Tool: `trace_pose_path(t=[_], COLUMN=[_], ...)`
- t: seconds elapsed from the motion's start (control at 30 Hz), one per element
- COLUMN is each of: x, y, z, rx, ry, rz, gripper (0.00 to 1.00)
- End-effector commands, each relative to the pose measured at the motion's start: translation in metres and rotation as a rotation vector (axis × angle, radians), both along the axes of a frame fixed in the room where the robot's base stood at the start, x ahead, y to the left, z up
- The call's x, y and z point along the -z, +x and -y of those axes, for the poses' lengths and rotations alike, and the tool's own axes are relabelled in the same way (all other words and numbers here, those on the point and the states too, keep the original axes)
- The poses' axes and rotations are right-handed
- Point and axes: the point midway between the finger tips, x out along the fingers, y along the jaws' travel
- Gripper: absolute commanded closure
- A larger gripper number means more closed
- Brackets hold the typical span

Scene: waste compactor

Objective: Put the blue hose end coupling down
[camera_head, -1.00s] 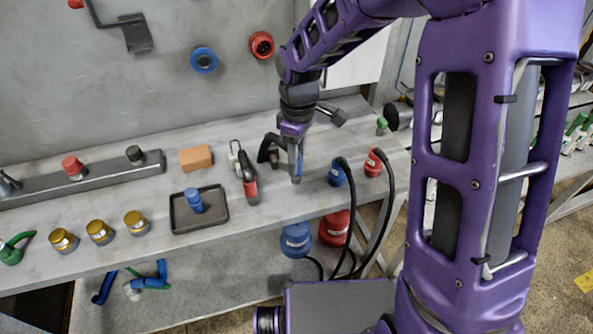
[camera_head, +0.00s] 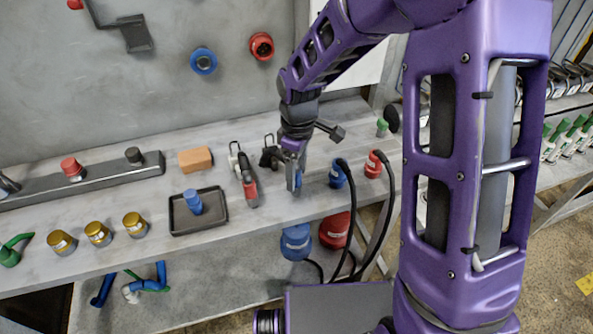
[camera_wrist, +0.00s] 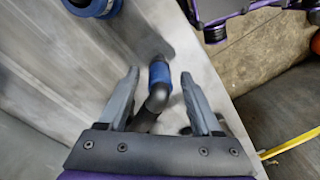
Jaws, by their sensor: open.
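The blue hose end coupling shows in the wrist view as a blue collar (camera_wrist: 159,73) on a black bent piece, over the grey bench top. My gripper (camera_wrist: 160,80) is open, with one finger on each side of this piece and gaps between. In the head view my gripper (camera_head: 294,184) points down close to the bench, right of the red-handled tool. The coupling is mostly hidden by the fingers there. I cannot tell exactly how it touches the bench.
A blue plug (camera_head: 338,174) and a red plug (camera_head: 373,165) with black cables stand just right of my gripper. The bench's front edge is close.

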Motion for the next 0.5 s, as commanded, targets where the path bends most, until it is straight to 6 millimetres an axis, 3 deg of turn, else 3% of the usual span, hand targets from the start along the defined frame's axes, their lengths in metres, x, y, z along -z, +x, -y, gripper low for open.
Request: trace_pose_path(t=[0.23,0.5], x=[-0.013,-0.069], y=[0.001,0.003], z=[0.000,0.001], rx=[0.001,0.001], ry=[0.000,0.001], rz=[0.004,0.006], gripper=[0.34,0.34])
